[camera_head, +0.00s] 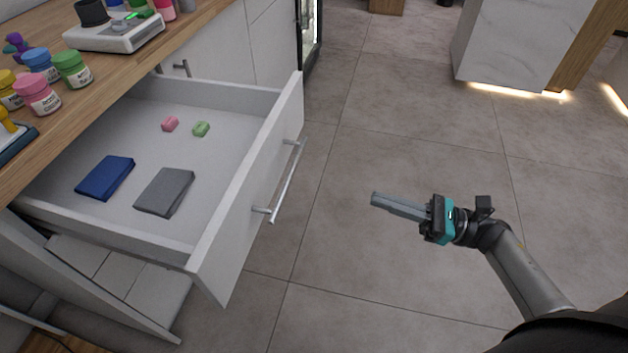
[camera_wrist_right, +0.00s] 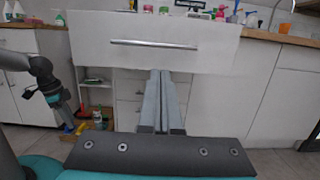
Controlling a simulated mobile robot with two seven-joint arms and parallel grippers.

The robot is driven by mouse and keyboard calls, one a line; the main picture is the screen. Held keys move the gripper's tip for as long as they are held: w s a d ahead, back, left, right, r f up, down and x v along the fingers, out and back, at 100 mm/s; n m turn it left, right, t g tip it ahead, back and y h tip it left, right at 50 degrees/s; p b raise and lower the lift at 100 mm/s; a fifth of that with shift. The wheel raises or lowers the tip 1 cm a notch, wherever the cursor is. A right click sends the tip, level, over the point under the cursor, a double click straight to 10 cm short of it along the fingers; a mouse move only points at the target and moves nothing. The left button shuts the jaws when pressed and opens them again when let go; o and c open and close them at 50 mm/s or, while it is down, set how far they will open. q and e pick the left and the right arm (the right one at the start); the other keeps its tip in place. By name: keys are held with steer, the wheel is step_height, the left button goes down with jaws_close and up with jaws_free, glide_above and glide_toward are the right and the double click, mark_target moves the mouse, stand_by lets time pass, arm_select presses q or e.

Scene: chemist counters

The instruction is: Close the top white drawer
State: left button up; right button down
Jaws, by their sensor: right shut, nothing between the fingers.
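The top white drawer (camera_head: 245,200) stands pulled far out from under the wooden counter in the head view. Its front carries a silver bar handle (camera_head: 285,187). In the right wrist view the drawer front (camera_wrist_right: 210,38) and its handle (camera_wrist_right: 153,44) face me. My right gripper (camera_head: 376,199) is shut and empty, to the right of the handle and apart from it, pointing toward the drawer. My left gripper (camera_wrist_right: 62,104) shows small at the left of the right wrist view; its fingers are too unclear to read.
Inside the drawer lie a blue folded item (camera_head: 105,177), a grey one (camera_head: 164,191), a pink block (camera_head: 170,124) and a green block (camera_head: 201,129). Jars and a scale (camera_head: 115,33) stand on the counter (camera_head: 110,85). The tiled floor (camera_head: 400,130) right of the drawer is clear.

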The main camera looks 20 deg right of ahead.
steer(key=x, duration=1.4)
steer(key=shift+a+r, duration=0.1)
